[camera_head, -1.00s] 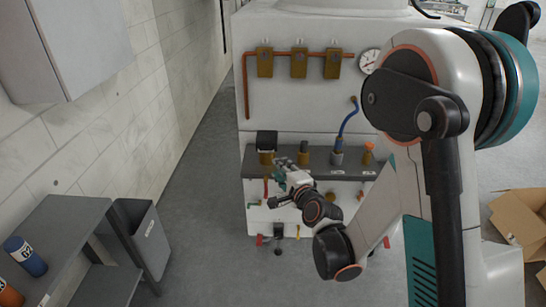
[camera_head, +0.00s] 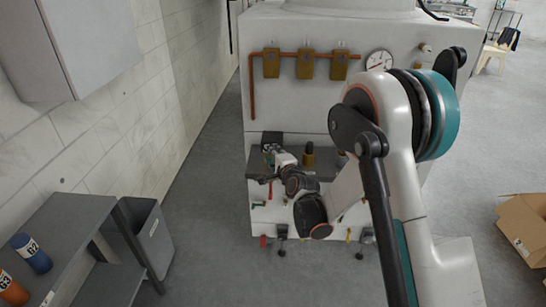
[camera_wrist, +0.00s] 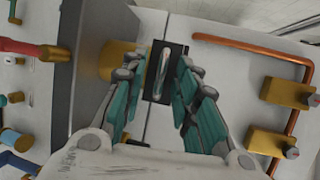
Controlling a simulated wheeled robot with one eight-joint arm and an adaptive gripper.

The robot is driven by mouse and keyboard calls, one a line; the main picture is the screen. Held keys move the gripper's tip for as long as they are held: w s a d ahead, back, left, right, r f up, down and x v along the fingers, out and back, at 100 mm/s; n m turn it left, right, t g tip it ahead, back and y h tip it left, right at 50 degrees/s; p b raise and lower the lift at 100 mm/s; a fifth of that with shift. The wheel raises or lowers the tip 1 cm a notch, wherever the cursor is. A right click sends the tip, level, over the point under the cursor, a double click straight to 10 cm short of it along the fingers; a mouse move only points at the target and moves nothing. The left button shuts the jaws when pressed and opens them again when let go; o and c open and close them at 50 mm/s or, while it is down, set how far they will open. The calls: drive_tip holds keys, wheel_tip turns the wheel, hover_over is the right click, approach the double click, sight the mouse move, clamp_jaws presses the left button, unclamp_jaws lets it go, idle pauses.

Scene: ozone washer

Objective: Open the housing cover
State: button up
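A black plate with a silver handle (camera_wrist: 162,67) is on the white front of the machine housing (camera_wrist: 215,45). In the head view the black plate (camera_head: 271,136) shows above the left end of the grey shelf, by a horizontal seam. Which panel is the cover is not clear. My gripper (camera_wrist: 157,75) is open, with one teal-padded finger on each side of the handle in the wrist view. In the head view my gripper (camera_head: 269,152) is just below the black plate. I cannot tell whether the fingers touch it.
The grey shelf (camera_head: 325,165) juts out beside my gripper. Copper pipe (camera_head: 252,95) with several brass valves and a gauge (camera_head: 379,61) is above. A grey bin (camera_head: 150,240) and side table (camera_head: 50,240) stand left. A cardboard box (camera_head: 525,225) lies right. Floor between is clear.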

clamp_jaws()
